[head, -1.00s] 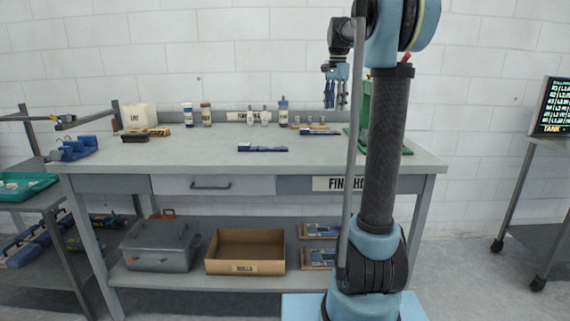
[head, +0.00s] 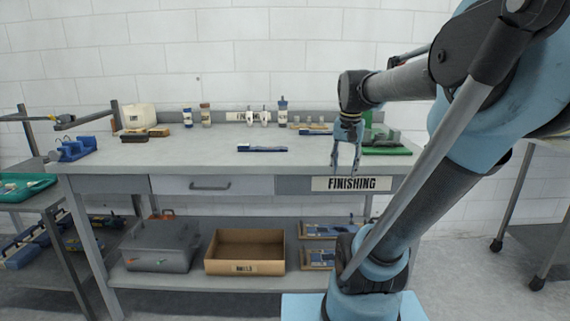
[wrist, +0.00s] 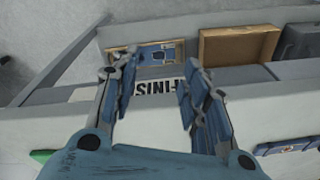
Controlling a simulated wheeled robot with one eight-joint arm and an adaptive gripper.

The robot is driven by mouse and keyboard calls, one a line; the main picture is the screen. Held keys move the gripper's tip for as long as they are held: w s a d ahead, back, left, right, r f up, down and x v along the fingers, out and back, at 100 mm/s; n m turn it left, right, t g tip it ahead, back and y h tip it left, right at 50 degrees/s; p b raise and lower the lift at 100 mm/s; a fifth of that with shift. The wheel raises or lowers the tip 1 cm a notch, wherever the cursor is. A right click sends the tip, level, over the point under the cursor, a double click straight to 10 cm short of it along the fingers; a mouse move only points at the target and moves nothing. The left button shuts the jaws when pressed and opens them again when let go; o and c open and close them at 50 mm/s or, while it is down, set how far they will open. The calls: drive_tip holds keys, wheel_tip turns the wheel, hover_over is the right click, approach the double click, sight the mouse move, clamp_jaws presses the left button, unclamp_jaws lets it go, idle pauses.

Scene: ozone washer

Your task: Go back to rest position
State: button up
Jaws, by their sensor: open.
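My gripper (head: 346,158) is open and empty, its fingers pointing down at the front edge of the workbench, above the FINISHING label (head: 352,183). In the wrist view my gripper (wrist: 155,80) shows two spread fingers with nothing between them but the bench front and part of the label. My arm runs from the lower right up and over to the gripper. The grey workbench (head: 215,165) stands in front of me against a white block wall.
A blue tool (head: 262,149) lies on the bench, left of my gripper. A green item (head: 385,150) sits at the bench's right end. Bottles (head: 283,110) stand at the back. A cardboard box (head: 245,252) and a grey bin (head: 160,245) sit on the lower shelf.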

drive_tip(key=s+f+n, duration=0.4)
drive_tip(key=s+f, duration=0.9)
drive_tip(key=f, duration=0.3)
drive_tip(key=shift+s+f+t, duration=0.15)
drive_tip(key=shift+f+t, duration=0.2)
drive_tip(key=shift+t, duration=0.05)
